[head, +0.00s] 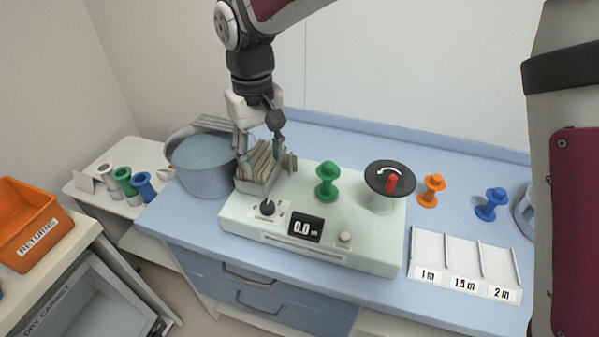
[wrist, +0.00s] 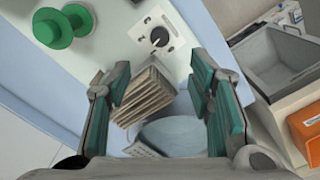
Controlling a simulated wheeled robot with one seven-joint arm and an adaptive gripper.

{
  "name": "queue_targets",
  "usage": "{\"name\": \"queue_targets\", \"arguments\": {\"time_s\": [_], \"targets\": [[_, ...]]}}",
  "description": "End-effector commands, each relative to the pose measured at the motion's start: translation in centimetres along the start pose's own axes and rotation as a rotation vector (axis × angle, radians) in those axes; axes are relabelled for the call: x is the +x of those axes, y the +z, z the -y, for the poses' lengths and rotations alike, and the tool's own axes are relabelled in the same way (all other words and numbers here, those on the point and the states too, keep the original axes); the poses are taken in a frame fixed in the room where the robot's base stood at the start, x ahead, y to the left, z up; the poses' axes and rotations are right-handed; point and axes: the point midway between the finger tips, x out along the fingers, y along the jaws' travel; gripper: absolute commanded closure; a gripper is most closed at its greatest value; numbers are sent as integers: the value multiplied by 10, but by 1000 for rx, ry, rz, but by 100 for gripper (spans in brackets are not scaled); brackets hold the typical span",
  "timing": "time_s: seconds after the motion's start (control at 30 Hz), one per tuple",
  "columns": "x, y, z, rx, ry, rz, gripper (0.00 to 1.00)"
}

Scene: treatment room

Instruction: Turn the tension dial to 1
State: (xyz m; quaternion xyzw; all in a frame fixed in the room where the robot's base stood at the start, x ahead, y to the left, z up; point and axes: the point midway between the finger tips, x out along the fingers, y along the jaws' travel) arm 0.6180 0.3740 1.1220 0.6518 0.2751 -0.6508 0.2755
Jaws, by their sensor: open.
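The tension dial (head: 267,207) is a small black knob on a white label at the front left of a pale machine (head: 370,248). The wrist view also shows the dial (wrist: 159,37) at the top middle, beyond my fingertips; the numbers around it are too small to read. My gripper (head: 260,140) is above the rack of folded cloths, behind and above the dial. In the wrist view my gripper (wrist: 163,85) is open, its two teal-padded fingers wide apart with nothing held. The machine's display (head: 306,228) reads 0.0.
A grey-blue pot (head: 203,168) stands left of the machine. The cloth rack (head: 258,170) sits close behind the dial. Orange (head: 431,190) and blue (head: 492,204) spools stand to the right.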

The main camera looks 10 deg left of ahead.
Motion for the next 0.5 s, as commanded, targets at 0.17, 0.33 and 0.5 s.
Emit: {"name": "queue_targets", "arguments": {"time_s": [0.17, 0.33, 0.5], "targets": [[12, -2, 5, -14, -2, 4, 52], [40, -1, 5, -12, -2, 7, 52], [74, 0, 5, -12, -2, 7, 52]]}}
